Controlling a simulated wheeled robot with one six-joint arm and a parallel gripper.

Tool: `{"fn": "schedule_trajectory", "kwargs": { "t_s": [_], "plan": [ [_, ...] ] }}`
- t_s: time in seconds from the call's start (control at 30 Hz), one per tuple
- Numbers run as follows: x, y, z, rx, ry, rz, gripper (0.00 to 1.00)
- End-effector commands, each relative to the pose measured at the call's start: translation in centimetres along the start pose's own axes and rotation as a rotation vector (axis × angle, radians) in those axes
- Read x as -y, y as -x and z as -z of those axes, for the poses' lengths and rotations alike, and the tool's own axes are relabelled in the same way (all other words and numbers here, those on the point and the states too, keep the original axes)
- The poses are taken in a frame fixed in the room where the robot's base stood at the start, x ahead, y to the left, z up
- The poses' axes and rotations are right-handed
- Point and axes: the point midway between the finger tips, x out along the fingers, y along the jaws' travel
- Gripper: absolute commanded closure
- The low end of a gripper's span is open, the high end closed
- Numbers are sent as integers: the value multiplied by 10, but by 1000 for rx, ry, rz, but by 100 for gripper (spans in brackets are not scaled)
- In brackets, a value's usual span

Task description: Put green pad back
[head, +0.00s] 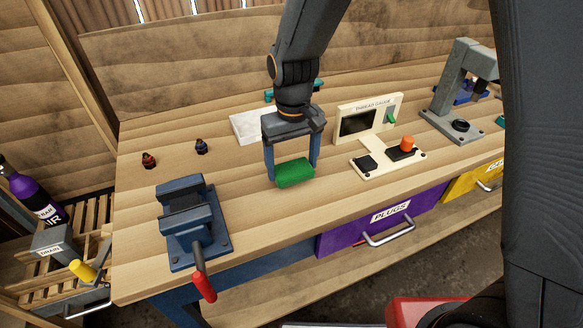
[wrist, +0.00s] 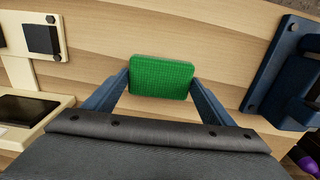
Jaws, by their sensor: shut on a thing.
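The green pad (head: 294,173) is a small rounded block with a textured face. My gripper (head: 291,168) is shut on it, one blue finger at each end. The pad is at or just above the bench top; I cannot tell whether it touches. In the wrist view the green pad (wrist: 161,77) sits between the fingertips of my gripper (wrist: 160,82), with bare wood beyond it.
A blue vise (head: 190,225) with a red-ended handle stands at the left front. The cream thread gauge (head: 365,119) is to the right. A white plate (head: 250,126) lies behind my gripper. Two small fittings (head: 149,160) (head: 201,147) stand at the left.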

Motion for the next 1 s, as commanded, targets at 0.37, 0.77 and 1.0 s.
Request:
{"fn": "schedule_trajectory", "kwargs": {
  "t_s": [0.37,0.77,1.0],
  "plan": [
    [0,-23,0,0,0,0,47],
    [0,-25,0,0,0,0,4],
    [0,-24,0,0,0,0,4]
  ]
}}
